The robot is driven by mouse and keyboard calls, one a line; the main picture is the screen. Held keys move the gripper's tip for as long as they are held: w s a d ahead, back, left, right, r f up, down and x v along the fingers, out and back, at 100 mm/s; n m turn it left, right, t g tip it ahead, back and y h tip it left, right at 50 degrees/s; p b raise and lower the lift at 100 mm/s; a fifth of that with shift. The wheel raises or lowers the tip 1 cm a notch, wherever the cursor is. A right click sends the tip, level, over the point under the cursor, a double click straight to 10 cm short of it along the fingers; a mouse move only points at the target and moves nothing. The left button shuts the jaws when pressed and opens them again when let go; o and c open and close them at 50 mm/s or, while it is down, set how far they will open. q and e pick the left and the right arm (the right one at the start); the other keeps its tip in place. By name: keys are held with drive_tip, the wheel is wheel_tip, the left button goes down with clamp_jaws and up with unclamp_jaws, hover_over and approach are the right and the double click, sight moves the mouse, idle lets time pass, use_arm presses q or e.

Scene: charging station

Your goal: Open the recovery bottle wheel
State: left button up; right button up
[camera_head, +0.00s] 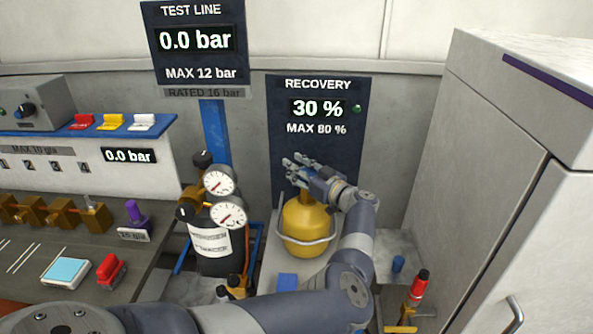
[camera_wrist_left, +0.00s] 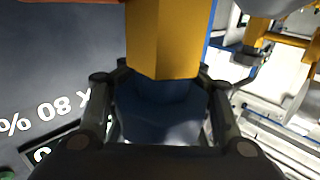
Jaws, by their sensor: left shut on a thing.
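The yellow recovery bottle (camera_head: 307,226) stands upright below the recovery display, with a pale ring around its body. My left gripper (camera_head: 300,166) is at its top and hides most of the wheel there. In the left wrist view, the fingers of my left gripper (camera_wrist_left: 160,112) are on both sides of a dark blue piece (camera_wrist_left: 160,105), which seems to be the wheel. The yellow neck of the bottle (camera_wrist_left: 163,40) meets that piece. The gripper is shut on it. How far the wheel is turned cannot be seen. My right gripper is not in view.
The recovery display (camera_head: 318,107) behind reads 30 % and MAX 80 %. A black bottle with two gauges (camera_head: 219,250) stands to the left. A grey cabinet (camera_head: 500,170) stands at the right.

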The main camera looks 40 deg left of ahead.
use_arm(q)
drive_tip(key=shift+d+f, duration=0.25)
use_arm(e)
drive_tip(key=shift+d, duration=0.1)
use_arm(q)
drive_tip(key=o, duration=1.1)
drive_tip(key=shift+o, duration=0.9)
drive_tip(key=shift+d+r, duration=0.2)
drive_tip(key=shift+r, duration=0.05)
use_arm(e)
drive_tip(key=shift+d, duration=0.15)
use_arm(q)
drive_tip(key=shift+a, duration=0.1)
